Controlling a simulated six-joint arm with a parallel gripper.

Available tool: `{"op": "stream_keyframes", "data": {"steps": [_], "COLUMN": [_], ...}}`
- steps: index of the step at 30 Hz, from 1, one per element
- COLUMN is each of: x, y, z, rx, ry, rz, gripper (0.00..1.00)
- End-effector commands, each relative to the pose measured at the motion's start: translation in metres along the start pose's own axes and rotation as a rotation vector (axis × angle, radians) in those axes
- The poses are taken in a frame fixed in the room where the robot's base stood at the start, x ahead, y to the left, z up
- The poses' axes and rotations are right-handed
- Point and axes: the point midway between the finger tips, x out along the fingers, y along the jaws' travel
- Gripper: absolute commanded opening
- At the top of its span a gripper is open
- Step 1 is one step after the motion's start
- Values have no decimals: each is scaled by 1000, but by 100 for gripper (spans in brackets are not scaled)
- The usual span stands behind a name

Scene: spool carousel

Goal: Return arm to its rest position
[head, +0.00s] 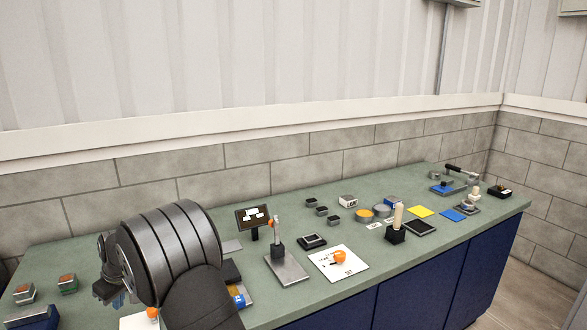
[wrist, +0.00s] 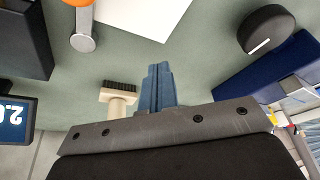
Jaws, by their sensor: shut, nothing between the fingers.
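My arm (head: 165,255) fills the lower left of the head view, over the left part of the green bench (head: 80,240). My gripper (head: 118,299) is partly hidden behind it, low near the bench's front left. In the wrist view my gripper (wrist: 158,72) shows its blue fingers shut together with nothing between them. A brush with a pale handle (wrist: 118,103) and dark bristles lies close to the left of the fingers, apart from them. A round black object (wrist: 265,28) lies to the upper right.
In the wrist view a dark blue block (wrist: 268,68) is at right; a black box (wrist: 24,40) and lit display (wrist: 15,118) are at left. In the head view a small screen (head: 254,217), metal stand (head: 287,268) and white sheet (head: 350,273) stand right of my arm.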

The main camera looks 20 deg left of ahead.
Motion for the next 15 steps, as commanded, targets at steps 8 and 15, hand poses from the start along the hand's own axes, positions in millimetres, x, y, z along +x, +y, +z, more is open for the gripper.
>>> {"op": "stream_keyframes", "data": {"steps": [8,15], "x": [13,-32], "y": [0,0], "z": [-39,-38], "rx": [-1,-1], "ry": [0,1], "rz": [1,2], "gripper": [0,0]}}
